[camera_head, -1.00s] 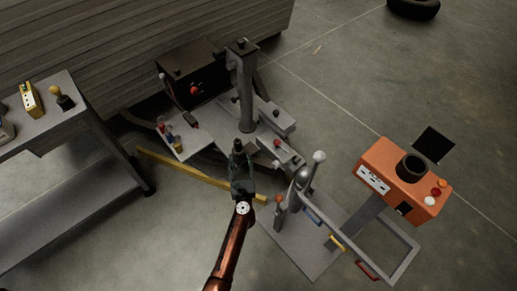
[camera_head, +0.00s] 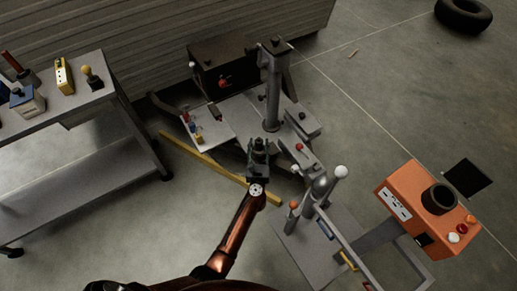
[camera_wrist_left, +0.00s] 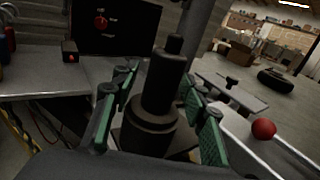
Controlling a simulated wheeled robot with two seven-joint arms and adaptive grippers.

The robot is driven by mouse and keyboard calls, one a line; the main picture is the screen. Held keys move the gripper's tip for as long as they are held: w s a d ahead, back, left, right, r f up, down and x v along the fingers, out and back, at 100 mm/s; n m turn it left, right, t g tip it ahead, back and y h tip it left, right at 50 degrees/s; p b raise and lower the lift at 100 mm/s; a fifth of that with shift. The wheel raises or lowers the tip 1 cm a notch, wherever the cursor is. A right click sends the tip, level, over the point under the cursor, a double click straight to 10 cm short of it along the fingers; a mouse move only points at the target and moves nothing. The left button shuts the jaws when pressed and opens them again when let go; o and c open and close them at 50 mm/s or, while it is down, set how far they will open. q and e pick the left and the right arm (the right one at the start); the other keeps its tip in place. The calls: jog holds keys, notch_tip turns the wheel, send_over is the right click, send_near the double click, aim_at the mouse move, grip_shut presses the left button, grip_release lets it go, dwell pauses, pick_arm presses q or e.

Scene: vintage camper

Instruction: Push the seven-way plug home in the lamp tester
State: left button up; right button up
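My left gripper (camera_head: 258,167) is in the middle of the head view, above the floor just in front of the grey stand. In the left wrist view its green fingers (camera_wrist_left: 160,112) lie on both sides of a black stepped cylinder, which looks like the seven-way plug (camera_wrist_left: 160,92). The plug's narrow end points away from the wrist, and it shows as a dark tip (camera_head: 258,143) in the head view. A black box with a red knob (camera_head: 222,68), possibly the lamp tester, stands at the back of the stand. The plug is apart from it. My right gripper is out of view.
A grey post (camera_head: 272,95) rises right of the black box. A yellow bar (camera_head: 215,168) lies beneath my arm. An orange machine (camera_head: 415,200) stands at right, and a bench (camera_head: 75,100) with small devices at left. Open floor lies beyond the stand at right.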

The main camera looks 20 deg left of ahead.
pick_arm(q)
grip_shut()
dwell(0.5)
